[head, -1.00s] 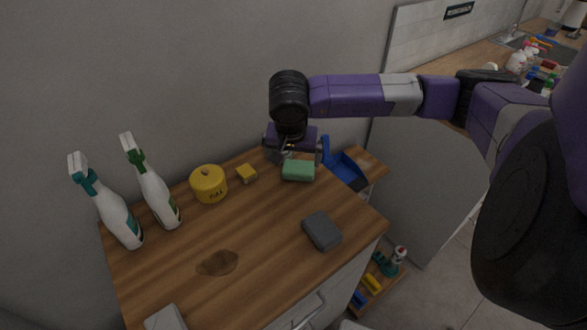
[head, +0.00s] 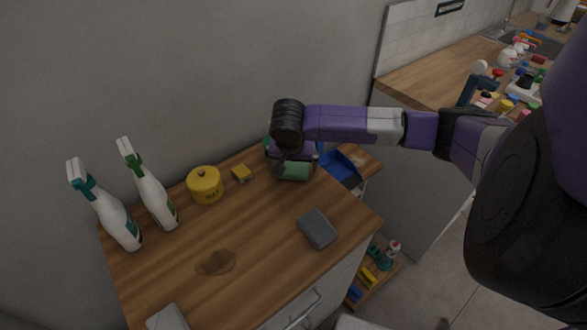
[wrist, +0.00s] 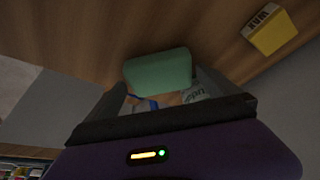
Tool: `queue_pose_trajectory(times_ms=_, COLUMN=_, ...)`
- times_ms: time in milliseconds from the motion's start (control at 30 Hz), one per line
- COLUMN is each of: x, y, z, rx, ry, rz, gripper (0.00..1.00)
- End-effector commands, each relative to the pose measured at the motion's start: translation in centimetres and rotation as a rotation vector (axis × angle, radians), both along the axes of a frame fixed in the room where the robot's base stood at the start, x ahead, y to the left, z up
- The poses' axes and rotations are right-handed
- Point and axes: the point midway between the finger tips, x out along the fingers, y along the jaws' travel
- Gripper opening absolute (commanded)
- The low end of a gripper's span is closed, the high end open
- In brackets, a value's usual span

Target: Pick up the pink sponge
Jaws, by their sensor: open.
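I make out no clear pink sponge on the near wooden top. A green sponge (head: 296,172) lies near its back right corner; it also shows in the wrist view (wrist: 158,70).
The top's middle is clear except a brown stain.

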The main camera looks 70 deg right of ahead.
Motion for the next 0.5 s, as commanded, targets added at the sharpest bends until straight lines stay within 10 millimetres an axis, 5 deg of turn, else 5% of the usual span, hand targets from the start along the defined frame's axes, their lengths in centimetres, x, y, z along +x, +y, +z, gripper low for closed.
queue_pose_trajectory(times_ms=67, x=0.01, y=0.01, z=0.01, rx=0.0, ry=0.0, rz=0.0, gripper=0.98)
queue_pose_trajectory(times_ms=367, x=0.03, y=0.02, z=0.05, rx=0.0, ry=-0.001, rz=0.0, gripper=0.42)
queue_pose_trajectory(times_ms=500, x=0.03, y=0.02, z=0.06, rx=0.0, ry=-0.001, rz=0.0, gripper=0.41)
